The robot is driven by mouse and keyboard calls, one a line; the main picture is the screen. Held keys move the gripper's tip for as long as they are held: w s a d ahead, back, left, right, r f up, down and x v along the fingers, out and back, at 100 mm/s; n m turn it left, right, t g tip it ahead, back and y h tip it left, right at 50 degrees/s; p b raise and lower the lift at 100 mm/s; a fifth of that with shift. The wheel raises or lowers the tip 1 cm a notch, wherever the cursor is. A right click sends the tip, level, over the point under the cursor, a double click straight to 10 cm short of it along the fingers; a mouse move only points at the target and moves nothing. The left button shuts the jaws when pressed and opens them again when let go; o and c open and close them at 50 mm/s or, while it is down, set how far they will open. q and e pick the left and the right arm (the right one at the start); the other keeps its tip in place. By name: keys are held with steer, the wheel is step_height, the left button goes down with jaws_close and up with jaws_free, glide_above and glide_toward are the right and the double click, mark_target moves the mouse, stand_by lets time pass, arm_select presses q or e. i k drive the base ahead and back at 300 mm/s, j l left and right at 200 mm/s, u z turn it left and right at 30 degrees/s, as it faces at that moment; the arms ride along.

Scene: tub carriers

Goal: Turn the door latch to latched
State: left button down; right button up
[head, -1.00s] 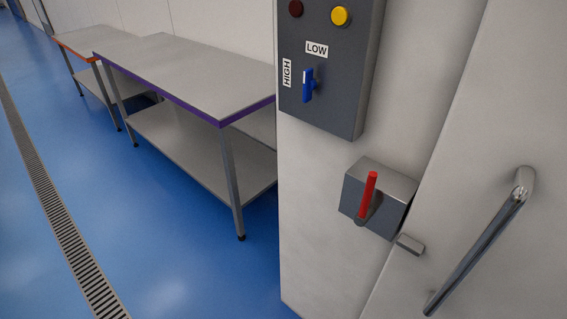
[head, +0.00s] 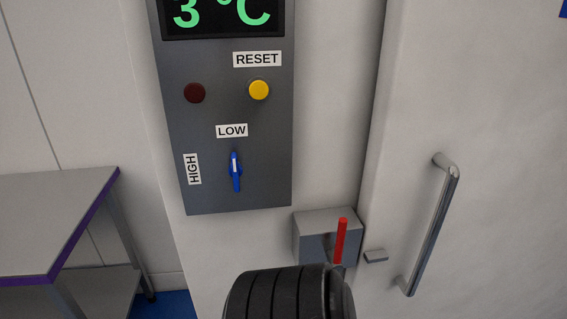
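The door latch is a grey box (head: 313,225) with a red lever (head: 341,240), on the wall just left of the door's edge. The red lever points upward, leaning slightly right. A small grey catch (head: 375,256) sits on the door to the right of the box. The door (head: 490,120) carries a long metal handle (head: 433,225) and looks closed. Neither gripper's fingers show.
A grey control panel (head: 215,120) hangs above the latch, with a green display (head: 222,14), a dark red lamp (head: 195,93), a yellow reset button (head: 259,90) and a blue switch (head: 235,170) set upright toward LOW. A steel table (head: 55,225) with purple edging stands at left.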

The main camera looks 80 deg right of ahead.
mark_target(334, 256)
steer(key=i+z, duration=0.45)
steer(key=i+j+z, duration=0.15)
steer(key=z, duration=0.3)
steer(key=i+z, duration=0.15)
steer(key=z, duration=0.3)
steer(key=i+j+z, duration=0.1)
steer(key=z, duration=0.35)
steer(key=i+j+z, duration=0.15)
steer(key=z, duration=0.3)
steer(key=i+j+z, duration=0.1)
steer(key=z, duration=0.35)
steer(key=i+j+z, duration=0.1)
steer(key=j+z, duration=0.15)
steer(key=z, duration=0.25)
